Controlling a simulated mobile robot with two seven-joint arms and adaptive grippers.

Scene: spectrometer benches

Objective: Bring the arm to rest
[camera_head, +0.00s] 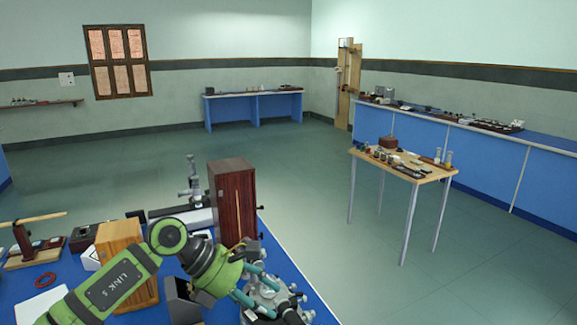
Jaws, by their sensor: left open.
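My left arm comes in from the lower left in green links. My left gripper (268,293) is at the bottom centre, with its two teal fingers spread apart, pointing right and down. The fingers are over or beside a grey metal instrument (278,300) near the right edge of the blue bench (303,272). I cannot tell whether they touch it. No object is clearly held. My right gripper is out of view.
A dark red wooden box (233,200), a light wooden box (117,240) and a grey upright instrument (193,180) stand close to the arm. A small wooden table (437,173) with small items is at the right. Open floor lies between the benches.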

